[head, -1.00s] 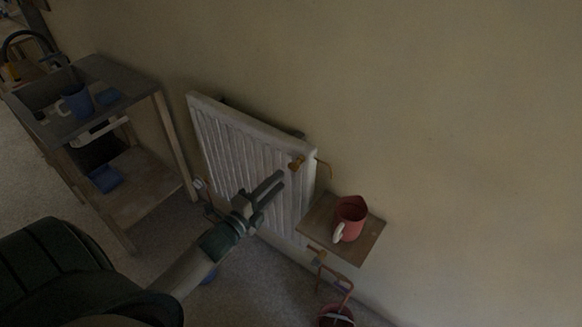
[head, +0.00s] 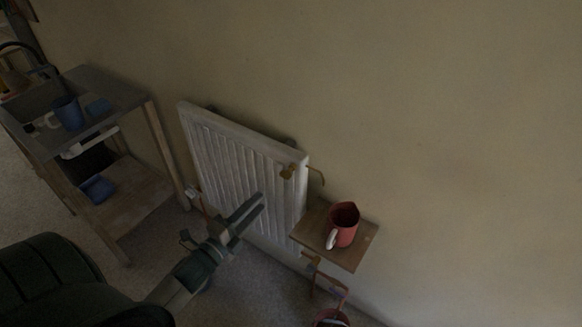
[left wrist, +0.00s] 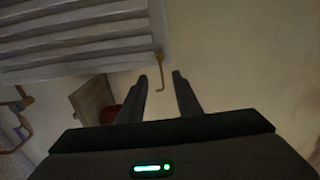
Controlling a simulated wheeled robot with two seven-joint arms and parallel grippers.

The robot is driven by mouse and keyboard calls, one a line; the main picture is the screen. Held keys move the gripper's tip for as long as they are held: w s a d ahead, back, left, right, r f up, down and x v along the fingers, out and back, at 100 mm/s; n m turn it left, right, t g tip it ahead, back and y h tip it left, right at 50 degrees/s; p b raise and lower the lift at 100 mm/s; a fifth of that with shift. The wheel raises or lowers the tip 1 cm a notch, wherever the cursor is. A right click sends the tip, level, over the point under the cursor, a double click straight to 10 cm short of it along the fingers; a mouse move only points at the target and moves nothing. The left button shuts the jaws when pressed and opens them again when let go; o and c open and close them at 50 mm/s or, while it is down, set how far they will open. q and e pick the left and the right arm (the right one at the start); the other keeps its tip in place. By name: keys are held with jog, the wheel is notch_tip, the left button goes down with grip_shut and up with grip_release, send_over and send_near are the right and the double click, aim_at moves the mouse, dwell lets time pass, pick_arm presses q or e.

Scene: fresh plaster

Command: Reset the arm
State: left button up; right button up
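My left gripper (head: 256,203) is in front of the lower part of the white radiator (head: 240,170), with no object held. In the left wrist view its two fingers (left wrist: 160,78) stand apart with nothing between them, so it is open. The radiator also shows in the left wrist view (left wrist: 70,40), at upper left. My right gripper is in neither view now.
A small wooden shelf (head: 352,258) by the radiator's right end bears a red mug (head: 343,224). A brass valve (head: 288,171) sits at the radiator's upper right. A bench (head: 98,80) with a blue cup (head: 68,112) stands left.

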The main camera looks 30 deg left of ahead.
pick_arm(q)
jog(key=shift+f, duration=0.1)
jog(key=s+d+f+n+g+y+b, duration=0.1)
jog(key=s+f+n+g, duration=0.25)
jog(key=f, duration=0.95)
jog(key=s+f+n+g+b, duration=0.2)
jog(key=s+f+n, duration=0.15)
jog(key=f, duration=0.85)
jog(key=s+d+f+n+g+y+b, duration=0.15)
jog(key=s+f, duration=0.25)
jog(key=f, duration=0.9)
jog(key=s+d+f+n+g+b, duration=0.1)
jog(key=s+d+f+n+g, duration=0.1)
jog(key=s+f, duration=0.6)
jog(key=s+d+f+n+g+h+b, duration=0.1)
jog(key=s+d+f+n+g, duration=0.2)
jog(key=s+f, duration=0.5)
jog(key=s+d+f+n+g+b, duration=0.1)
jog(key=s+d+f+n+g, duration=0.1)
jog(key=s+f+g, duration=0.3)
jog(key=s+d+f, duration=0.1)
jog(key=s+f, duration=0.3)
jog(key=s, duration=0.7)
jog(key=shift+s+d+n, duration=0.15)
jog(key=shift+d+n, duration=0.2)
jog(key=shift+r, duration=0.1)
